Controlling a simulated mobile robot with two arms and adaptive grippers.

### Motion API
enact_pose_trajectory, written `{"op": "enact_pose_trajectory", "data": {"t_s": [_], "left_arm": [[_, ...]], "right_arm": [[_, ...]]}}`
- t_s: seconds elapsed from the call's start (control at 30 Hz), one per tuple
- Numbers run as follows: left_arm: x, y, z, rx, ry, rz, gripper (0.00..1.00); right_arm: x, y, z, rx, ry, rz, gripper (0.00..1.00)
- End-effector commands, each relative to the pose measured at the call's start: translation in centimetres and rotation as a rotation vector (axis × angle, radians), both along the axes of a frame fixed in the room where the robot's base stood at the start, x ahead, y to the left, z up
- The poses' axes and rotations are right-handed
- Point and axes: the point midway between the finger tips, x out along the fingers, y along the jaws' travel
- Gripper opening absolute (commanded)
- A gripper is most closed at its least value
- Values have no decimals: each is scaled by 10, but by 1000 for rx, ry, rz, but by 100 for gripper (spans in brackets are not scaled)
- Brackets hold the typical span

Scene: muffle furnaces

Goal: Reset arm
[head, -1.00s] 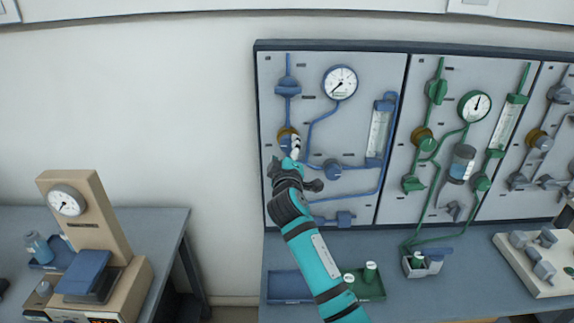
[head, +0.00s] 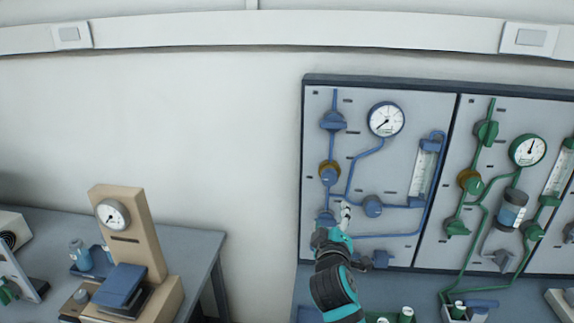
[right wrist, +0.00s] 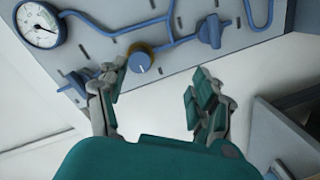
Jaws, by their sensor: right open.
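My right arm reaches up from the bottom in the head view, with its right gripper (head: 343,215) in front of the lower part of the blue-piped panel (head: 400,158). In the right wrist view the two fingers of this gripper (right wrist: 158,92) stand well apart with nothing between them. A blue knob with a brass collar (head: 329,173) is on the panel, above and left of the gripper. The knob (right wrist: 140,60) also shows in the right wrist view, beyond the fingertips and not gripped. My left gripper is in neither view.
The panel carries a round gauge (head: 386,119) and blue valve handles (head: 373,206). A green-piped panel (head: 482,230) adjoins it on the right. A beige instrument (head: 128,240) stands on the left bench. Bare wall lies between the instrument and the panels.

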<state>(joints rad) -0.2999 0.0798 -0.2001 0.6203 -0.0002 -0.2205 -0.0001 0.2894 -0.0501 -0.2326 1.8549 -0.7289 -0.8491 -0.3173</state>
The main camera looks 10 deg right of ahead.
Motion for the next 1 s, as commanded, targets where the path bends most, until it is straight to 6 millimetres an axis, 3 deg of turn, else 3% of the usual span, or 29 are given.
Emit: {"op": "enact_pose_trajectory", "data": {"t_s": [0.03, 0.2, 0.3, 0.4, 0.7, 1.0], "left_arm": [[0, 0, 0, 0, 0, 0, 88], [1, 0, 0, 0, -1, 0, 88], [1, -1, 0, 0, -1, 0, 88], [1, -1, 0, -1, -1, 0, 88], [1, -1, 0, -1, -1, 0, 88], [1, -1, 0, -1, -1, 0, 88]], "right_arm": [[-17, -8, -28, 56, 59, -14, 67], [-101, -26, -122, 302, 304, -72, 67], [-159, -29, -165, 437, 455, -110, 67], [-208, -27, -191, 534, 575, -141, 67], [-310, -18, -224, 696, 822, -202, 67], [-383, -7, -235, 788, 1007, -246, 67]]}}
